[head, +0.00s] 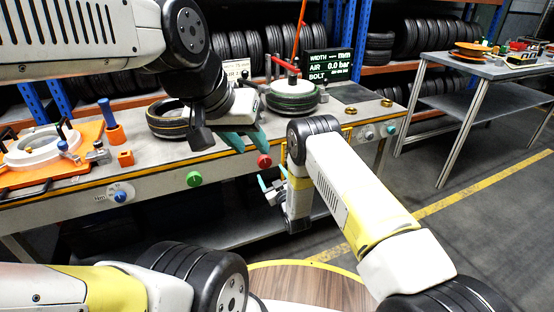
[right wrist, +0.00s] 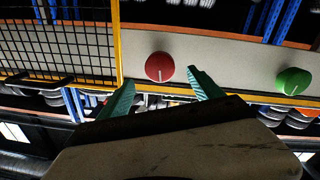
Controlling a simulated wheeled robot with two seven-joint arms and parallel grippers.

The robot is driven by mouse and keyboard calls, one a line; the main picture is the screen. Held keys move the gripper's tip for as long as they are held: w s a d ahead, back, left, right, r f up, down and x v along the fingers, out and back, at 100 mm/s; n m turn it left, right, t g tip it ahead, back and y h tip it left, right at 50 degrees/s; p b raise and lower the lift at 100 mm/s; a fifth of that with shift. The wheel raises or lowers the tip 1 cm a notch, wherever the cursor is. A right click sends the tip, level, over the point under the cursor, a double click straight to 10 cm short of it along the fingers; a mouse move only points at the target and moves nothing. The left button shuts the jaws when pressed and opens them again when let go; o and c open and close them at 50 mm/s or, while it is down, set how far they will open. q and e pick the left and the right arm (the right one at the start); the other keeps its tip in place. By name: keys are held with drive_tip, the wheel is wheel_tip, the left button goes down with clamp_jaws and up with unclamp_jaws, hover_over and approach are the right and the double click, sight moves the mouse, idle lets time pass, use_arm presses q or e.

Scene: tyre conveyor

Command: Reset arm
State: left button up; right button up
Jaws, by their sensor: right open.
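My left gripper (head: 250,146) hangs over the front edge of the long workbench (head: 222,168), in front of a tyre. Its two teal fingers point down and right, stand apart, and show nothing between them. My right gripper (head: 269,181) is lower, in front of the bench's front panel, with its arm coming in from the right. In the right wrist view the teal fingers of the right gripper (right wrist: 161,77) are spread wide and empty. A red knob (right wrist: 159,66) shows beyond the fingertips, and a green knob (right wrist: 293,81) is to the right.
On the bench are a tyre (head: 166,118), a tyre on a round stand (head: 293,104), an orange fixture (head: 60,168) and a display (head: 329,65). A side table (head: 473,68) stands at the right. A round wooden top (head: 308,283) is at the bottom. Open floor lies right.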

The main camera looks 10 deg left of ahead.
drive_tip(key=shift+s+d, duration=0.2)
drive_tip(key=shift+s, duration=0.1)
drive_tip(key=w+d+r+m+g+h, duration=0.1)
drive_tip(key=w+d+r+m+h, duration=0.2)
drive_tip(key=r, duration=0.6)
drive_tip(key=w+d+r+h, duration=0.1)
drive_tip(key=w+d+r, duration=0.35)
drive_tip(key=r, duration=0.35)
drive_tip(key=s+d+r+m+g+h, duration=0.1)
drive_tip(key=s+d+r, duration=0.2)
drive_tip(key=d+r, duration=0.25)
drive_tip(key=s+d+r+m+g, duration=0.1)
drive_tip(key=s+d+r+m, duration=0.1)
drive_tip(key=s+d+r, duration=0.4)
drive_tip(key=s+d+r+m+g+h, duration=0.1)
drive_tip(key=s+d+r+g, duration=0.1)
drive_tip(key=s+d+r, duration=0.4)
drive_tip(key=s+d+r+m+g, duration=0.15)
drive_tip(key=s+r, duration=0.25)
drive_tip(key=s, duration=0.5)
drive_tip(key=s+d+g+h, duration=0.1)
drive_tip(key=s+d, duration=0.4)
drive_tip(key=s, duration=1.5)
drive_tip(key=shift+s+d+f+m+g, duration=0.25)
drive_tip(key=shift+f+m+g, duration=0.1)
drive_tip(key=shift+g, duration=0.5)
